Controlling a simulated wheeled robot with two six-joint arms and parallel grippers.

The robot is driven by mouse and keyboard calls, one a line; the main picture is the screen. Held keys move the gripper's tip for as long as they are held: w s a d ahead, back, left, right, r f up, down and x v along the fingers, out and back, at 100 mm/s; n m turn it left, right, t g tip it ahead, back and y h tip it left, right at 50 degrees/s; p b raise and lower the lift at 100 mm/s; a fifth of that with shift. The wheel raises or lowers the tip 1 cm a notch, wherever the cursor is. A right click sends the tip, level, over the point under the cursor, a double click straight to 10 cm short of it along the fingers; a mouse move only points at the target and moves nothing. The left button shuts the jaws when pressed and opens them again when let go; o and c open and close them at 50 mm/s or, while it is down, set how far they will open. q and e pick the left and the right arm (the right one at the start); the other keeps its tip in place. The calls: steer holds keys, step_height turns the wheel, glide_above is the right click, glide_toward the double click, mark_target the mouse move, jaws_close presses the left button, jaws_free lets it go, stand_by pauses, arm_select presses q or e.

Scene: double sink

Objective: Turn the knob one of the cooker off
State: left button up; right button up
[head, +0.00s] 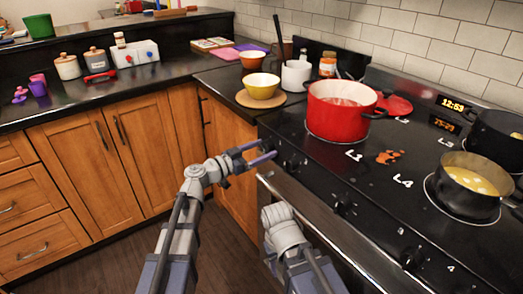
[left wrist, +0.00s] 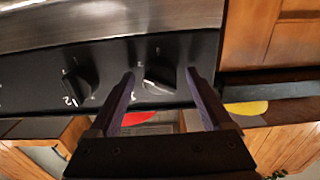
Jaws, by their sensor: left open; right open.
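My left gripper (head: 265,153) is open at the front left corner of the cooker. In the left wrist view its two dark fingers (left wrist: 160,80) are spread on either side of a black knob (left wrist: 158,78) on the cooker's front panel. I cannot tell if they touch it. This end knob has a pale pointer line and shows small in the head view (head: 292,165). A second knob (left wrist: 78,86), with a 2 beside it, sits to its left in the wrist view. My right arm shows at the bottom of the head view, but its fingers do not show.
A yellow bowl (head: 262,88) sits on the counter beside the cooker. More knobs (head: 345,207) line the front panel.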

arm_select(q)
jaws_close()
stand_by(0.6)
steer(key=shift+n, duration=0.3)
steer(key=n, duration=2.3)
steer(key=shift+s+r, duration=0.1)
steer(key=shift+r, duration=0.05)
steer(key=shift+n, duration=0.4)
